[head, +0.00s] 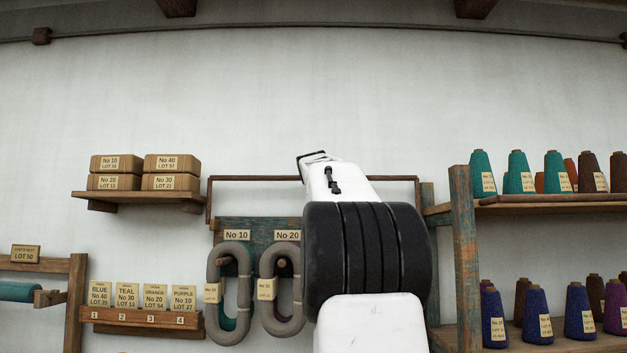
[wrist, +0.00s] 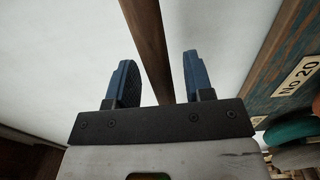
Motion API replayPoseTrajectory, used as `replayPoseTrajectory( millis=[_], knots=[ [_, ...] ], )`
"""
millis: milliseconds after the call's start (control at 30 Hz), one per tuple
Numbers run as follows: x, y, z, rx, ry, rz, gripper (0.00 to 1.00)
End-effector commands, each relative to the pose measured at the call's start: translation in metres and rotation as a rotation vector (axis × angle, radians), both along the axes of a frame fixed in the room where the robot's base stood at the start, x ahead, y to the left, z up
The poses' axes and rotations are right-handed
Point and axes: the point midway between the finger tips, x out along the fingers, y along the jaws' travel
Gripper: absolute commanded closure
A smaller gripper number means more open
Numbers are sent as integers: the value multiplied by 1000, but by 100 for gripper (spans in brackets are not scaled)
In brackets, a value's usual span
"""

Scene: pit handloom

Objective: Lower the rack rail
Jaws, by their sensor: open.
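The rack rail (head: 250,178) is a thin dark brown bar with side arms running down at both ends. It stands level above the blue-green peg board (head: 226,225), and the hand hides part of its middle. In the wrist view a brown bar (wrist: 151,45), which looks like the rail, passes through the gap between the two fingers. My gripper (wrist: 159,75) is open, with one blue finger on each side of the bar in the picture. I cannot tell whether either finger touches it. In the head view my white hand covers the rail and the fingers are hidden.
Two grey yarn hanks (head: 214,290) hang from pegs under the No 10 and No 20 labels. A shelf of boxes (head: 140,195) is at left, with a card rack (head: 150,318) below. Yarn cones stand on the shelves (head: 550,200) at right. The wall above is clear.

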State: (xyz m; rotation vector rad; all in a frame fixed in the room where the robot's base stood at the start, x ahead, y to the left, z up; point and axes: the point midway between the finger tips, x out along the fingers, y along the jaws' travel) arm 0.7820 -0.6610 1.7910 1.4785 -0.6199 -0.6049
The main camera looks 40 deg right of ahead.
Motion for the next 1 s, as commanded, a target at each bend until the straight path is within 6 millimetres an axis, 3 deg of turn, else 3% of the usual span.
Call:
replayPoseTrajectory(
  millis=[533,833,1000],
  knots=[
    [4,-4,0,0,0,0,53],
    [4,-4,0,0,0,0,98],
    [4,-4,0,0,0,0,100]
  ],
)
